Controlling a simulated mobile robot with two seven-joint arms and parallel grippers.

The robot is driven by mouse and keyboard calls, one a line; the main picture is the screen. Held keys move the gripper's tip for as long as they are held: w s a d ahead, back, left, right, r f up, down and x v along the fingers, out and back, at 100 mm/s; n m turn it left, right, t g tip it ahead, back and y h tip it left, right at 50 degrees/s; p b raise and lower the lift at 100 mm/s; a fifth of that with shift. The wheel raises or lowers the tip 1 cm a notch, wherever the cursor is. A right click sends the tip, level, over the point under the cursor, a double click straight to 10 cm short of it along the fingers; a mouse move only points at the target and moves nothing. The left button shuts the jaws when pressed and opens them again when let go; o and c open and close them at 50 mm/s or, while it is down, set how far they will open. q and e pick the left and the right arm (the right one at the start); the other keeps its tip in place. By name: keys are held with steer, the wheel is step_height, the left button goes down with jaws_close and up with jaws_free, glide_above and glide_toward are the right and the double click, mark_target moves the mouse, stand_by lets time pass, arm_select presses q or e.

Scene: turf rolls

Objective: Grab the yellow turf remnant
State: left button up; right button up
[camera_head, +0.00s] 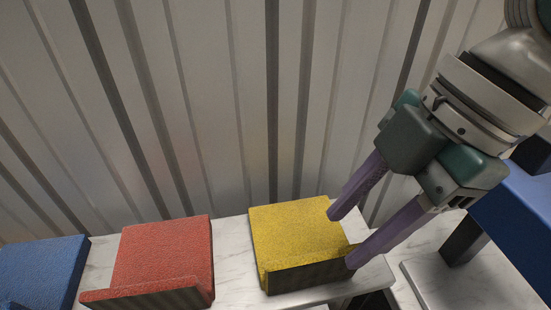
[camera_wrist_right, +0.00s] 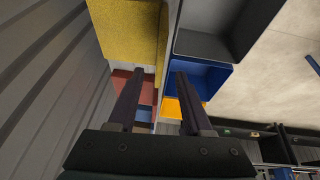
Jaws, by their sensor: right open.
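The yellow turf remnant (camera_head: 297,231) is a thick textured block with a dark striped front side. It lies at the right part of a white marbled shelf (camera_head: 235,270). My right gripper (camera_head: 342,239) comes in from the upper right, open and empty. Its purple fingertips are at the remnant's right edge, and the nearer one overlaps its front right corner in the picture. I cannot tell whether they touch it. In the right wrist view the remnant (camera_wrist_right: 130,30) fills the upper left, ahead of the fingers. My left gripper is not in view.
A red turf piece (camera_head: 165,252) and a blue one (camera_head: 42,268) lie to the left on the shelf. A corrugated wall (camera_head: 225,110) stands behind. In the right wrist view a grey bin (camera_wrist_right: 212,45), a blue bin (camera_wrist_right: 212,72) and an orange one (camera_wrist_right: 172,108) stand alongside.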

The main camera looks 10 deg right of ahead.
mark_target(330, 254)
steer(key=x, duration=0.7)
steer(key=shift+d+f, duration=0.1)
steer(key=shift+f, duration=0.2)
steer(key=shift+f, duration=0.2)
stand_by(0.4)
jaws_close()
stand_by(1.2)
